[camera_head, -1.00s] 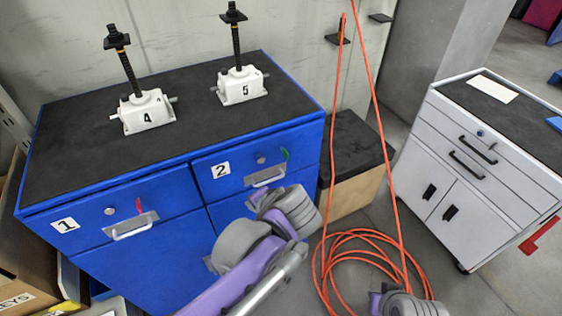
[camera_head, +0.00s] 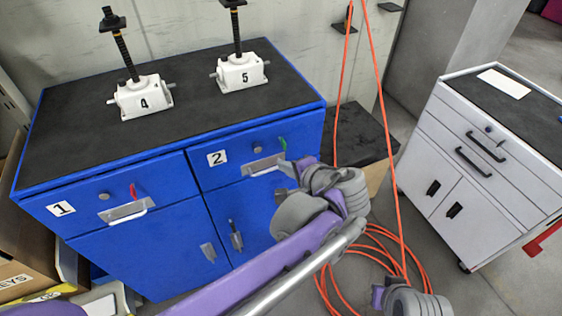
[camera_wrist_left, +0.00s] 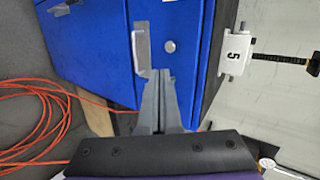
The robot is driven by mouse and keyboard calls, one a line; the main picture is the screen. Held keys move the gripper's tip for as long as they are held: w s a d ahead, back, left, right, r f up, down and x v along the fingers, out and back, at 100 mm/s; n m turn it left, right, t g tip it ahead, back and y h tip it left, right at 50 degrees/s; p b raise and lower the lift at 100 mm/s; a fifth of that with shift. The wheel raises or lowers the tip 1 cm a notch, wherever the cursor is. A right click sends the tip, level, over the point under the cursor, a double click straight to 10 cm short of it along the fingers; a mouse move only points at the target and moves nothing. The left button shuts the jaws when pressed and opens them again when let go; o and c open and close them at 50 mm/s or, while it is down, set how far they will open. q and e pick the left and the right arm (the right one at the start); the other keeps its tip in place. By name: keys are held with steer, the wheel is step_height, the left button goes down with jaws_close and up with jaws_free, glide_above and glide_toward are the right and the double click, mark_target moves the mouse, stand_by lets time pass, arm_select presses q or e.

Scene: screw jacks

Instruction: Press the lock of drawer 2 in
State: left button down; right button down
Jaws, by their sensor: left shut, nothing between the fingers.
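Drawer 2 (camera_head: 236,172) is in the upper right of the blue cabinet's front, beside its white "2" label (camera_head: 217,158). Its round silver lock (camera_head: 229,153) sits left of a green tag (camera_head: 283,144) and above the silver handle (camera_head: 262,165). My left gripper (camera_head: 283,168) is shut and empty, near the right end of the handle. In the left wrist view, its closed fingertips (camera_wrist_left: 157,72) point at the drawer front, below the lock (camera_wrist_left: 169,46) and beside the handle (camera_wrist_left: 142,50); I cannot tell whether they touch.
Drawer 1 (camera_head: 90,212) has its own lock, red tag and handle. Screw jacks 4 (camera_head: 142,97) and 5 (camera_head: 240,73) stand on the cabinet top. An orange cable (camera_head: 382,110) hangs and coils on the floor. A white tool cabinet (camera_head: 470,170) stands right.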

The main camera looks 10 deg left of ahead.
mark_target(259, 150)
arm_select(q)
steer(key=x, duration=0.3)
steer(key=r+x, duration=0.1)
steer(key=x, duration=0.6)
steer(key=shift+w+a, duration=0.5)
steer(key=shift+w, duration=0.05)
steer(key=shift+w+a, duration=0.3)
